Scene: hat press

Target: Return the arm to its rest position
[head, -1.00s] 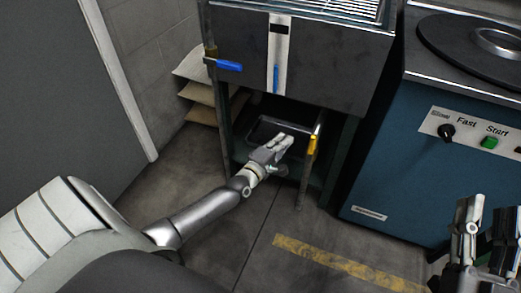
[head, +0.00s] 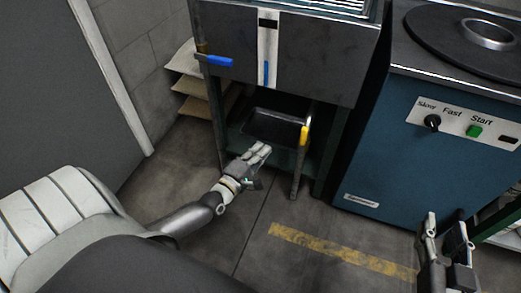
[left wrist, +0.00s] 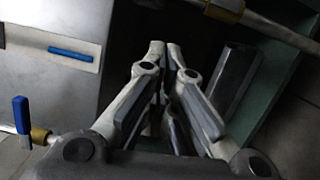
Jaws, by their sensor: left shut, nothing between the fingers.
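My left gripper (head: 262,152) is shut and empty in the head view. It hangs in front of the lower opening of the steel machine (head: 225,82), clear of it. In the left wrist view its fingers (left wrist: 170,62) lie close together, with the machine's front panel to the left. My right gripper (head: 446,228) is at the lower right of the head view, in front of the blue cabinet. Its two fingers stand apart with nothing between them.
The blue cabinet (head: 400,150) stands to the right. Floor in front is clear.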

